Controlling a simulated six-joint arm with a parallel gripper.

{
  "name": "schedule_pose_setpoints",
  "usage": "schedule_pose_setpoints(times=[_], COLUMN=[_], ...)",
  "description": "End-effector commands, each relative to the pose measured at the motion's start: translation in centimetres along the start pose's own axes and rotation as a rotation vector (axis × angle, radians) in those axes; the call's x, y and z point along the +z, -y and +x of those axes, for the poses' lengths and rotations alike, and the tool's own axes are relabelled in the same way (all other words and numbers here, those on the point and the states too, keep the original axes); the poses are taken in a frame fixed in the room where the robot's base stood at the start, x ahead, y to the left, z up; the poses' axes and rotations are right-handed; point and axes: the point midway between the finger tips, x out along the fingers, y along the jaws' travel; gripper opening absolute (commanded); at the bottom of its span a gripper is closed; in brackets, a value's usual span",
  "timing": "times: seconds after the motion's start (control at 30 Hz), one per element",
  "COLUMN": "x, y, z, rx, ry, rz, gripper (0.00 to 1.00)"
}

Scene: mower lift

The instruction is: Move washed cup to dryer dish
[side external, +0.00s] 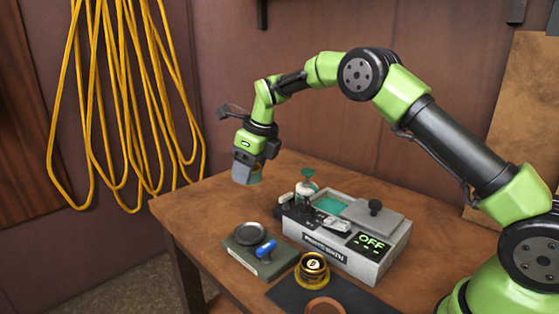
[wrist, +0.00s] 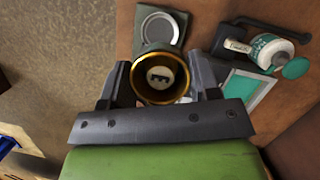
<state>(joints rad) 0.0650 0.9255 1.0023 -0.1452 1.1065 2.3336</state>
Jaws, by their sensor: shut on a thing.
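My gripper (side external: 247,166) is shut on a cup (side external: 246,178), held in the air above the table's left part. In the wrist view, the held cup (wrist: 160,101) has a gold rim and a white disc with a dark mark inside; it sits between the fingers of my gripper (wrist: 161,82). A round grey dish (side external: 250,234), probably the dryer dish, lies on a dark green-grey unit with a blue knob. The dish also shows in the wrist view (wrist: 158,23), just beyond the cup and partly hidden by it. The cup is clear of the dish.
A grey washer box (side external: 340,252) with an "OFF" display, lid and teal basin stands right of the dish. Another gold-rimmed cup (side external: 312,267) stands on a dark mat (side external: 340,289) in front. A green-topped fixture (side external: 307,180) stands by the washer. The table's back left is clear.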

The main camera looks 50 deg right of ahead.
Motion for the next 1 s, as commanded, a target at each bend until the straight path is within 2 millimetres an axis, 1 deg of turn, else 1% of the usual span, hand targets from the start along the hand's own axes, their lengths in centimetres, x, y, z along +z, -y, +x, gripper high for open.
schedule_pose_setpoints(times=[0.03, 0.07, 0.1, 0.2, 0.4, 0.67, 1.0], x=[0.5, 0.5, 0.1, -0.5, -1.4, -2.0, -3.0], y=[-1.0, -1.2, -1.0, -0.9, -0.9, -0.8, -0.8], z=[0.2, 0.4, 1.4, 3.0, 5.8, 7.8, 11.1], rx=[0.005, 0.007, 0.007, 0.007, 0.005, 0.005, 0.005], ry=[0.0, -0.002, -0.006, -0.006, -0.003, -0.003, -0.001], rz=[-0.018, -0.023, -0.017, -0.015, -0.016, -0.016, -0.015], gripper=[0.32, 0.32, 0.32, 0.32, 0.32, 0.32, 0.32])
